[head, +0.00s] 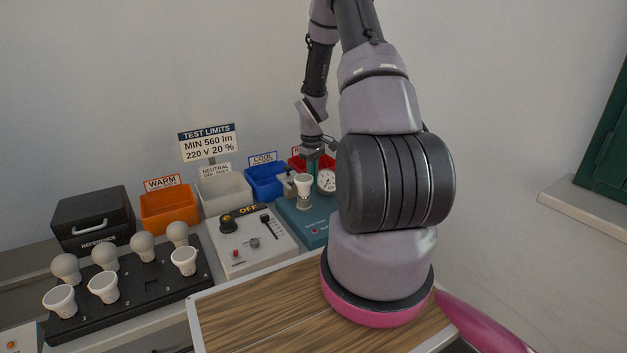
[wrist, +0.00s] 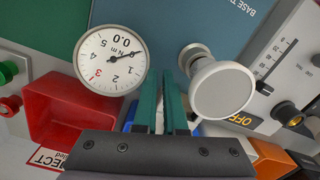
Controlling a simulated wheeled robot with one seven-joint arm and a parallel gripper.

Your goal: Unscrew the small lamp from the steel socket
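The small white lamp (head: 304,183) sits upright in the steel socket (head: 303,203) on the teal tester. In the wrist view the lamp (wrist: 223,91) shows its round white face, with the steel socket (wrist: 192,54) partly visible behind it. My gripper (head: 312,165) is above and just behind the lamp in the head view. In the wrist view my gripper's two green fingers (wrist: 162,88) stand close together with a narrow gap and nothing between them. They are beside the lamp, apart from it, between it and the dial gauge (wrist: 111,60), which reads near 0.0 N m.
A black rack (head: 135,292) with several lamps stands at left. Orange (head: 170,208), white (head: 225,192), blue (head: 265,183) and red (wrist: 68,118) bins line the back. A control box (head: 243,243) reads OFF. The wooden board (head: 262,308) in front is clear.

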